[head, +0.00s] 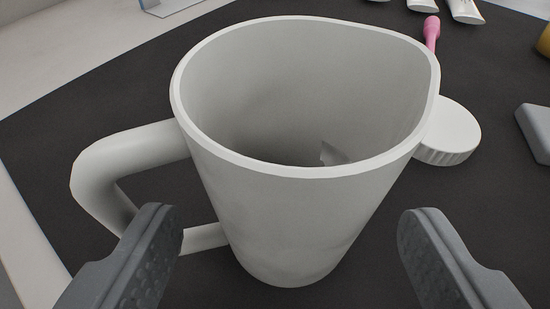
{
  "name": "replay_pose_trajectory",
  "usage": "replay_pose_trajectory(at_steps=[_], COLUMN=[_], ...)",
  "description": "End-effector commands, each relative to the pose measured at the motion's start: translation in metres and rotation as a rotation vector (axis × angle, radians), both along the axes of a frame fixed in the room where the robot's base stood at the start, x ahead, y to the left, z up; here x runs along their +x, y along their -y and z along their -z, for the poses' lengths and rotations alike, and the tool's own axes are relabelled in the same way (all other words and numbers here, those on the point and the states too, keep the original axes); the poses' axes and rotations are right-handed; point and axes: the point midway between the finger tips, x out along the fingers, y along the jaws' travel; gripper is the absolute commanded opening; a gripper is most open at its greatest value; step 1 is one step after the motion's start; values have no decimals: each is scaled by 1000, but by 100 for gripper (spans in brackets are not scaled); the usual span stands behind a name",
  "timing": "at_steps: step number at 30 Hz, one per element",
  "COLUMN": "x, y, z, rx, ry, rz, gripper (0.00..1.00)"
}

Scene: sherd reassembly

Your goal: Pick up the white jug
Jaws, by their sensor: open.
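The white jug (295,215) stands upright in the middle of the head view, on a dark mat (95,95). Its handle (115,165) points left and its spout side points to the upper right. I see into its open top; a small grey shape shows low inside, and I cannot tell what it is. My gripper (285,240) is open and empty, close in front of the jug. The left finger overlaps the lower part of the handle in the picture. The right finger is to the right of the jug's body. I cannot tell whether either finger touches the jug.
A white ridged cap (449,135) lies just right of the jug. A pink-tipped tool (432,30) is behind it. White pieces (465,10) lie at the top right, and a grey block (538,130) at the right edge. The mat is clear at the upper left.

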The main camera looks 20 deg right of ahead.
Motion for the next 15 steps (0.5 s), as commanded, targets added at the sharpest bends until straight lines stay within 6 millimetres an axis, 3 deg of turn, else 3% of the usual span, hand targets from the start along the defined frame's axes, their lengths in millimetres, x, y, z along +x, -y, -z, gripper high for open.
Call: replay_pose_trajectory(at_steps=[9,15], x=[33,43], y=[13,16], z=[14,18], rx=[-1,1], ry=[2,0], rz=[1,1], gripper=[69,69])
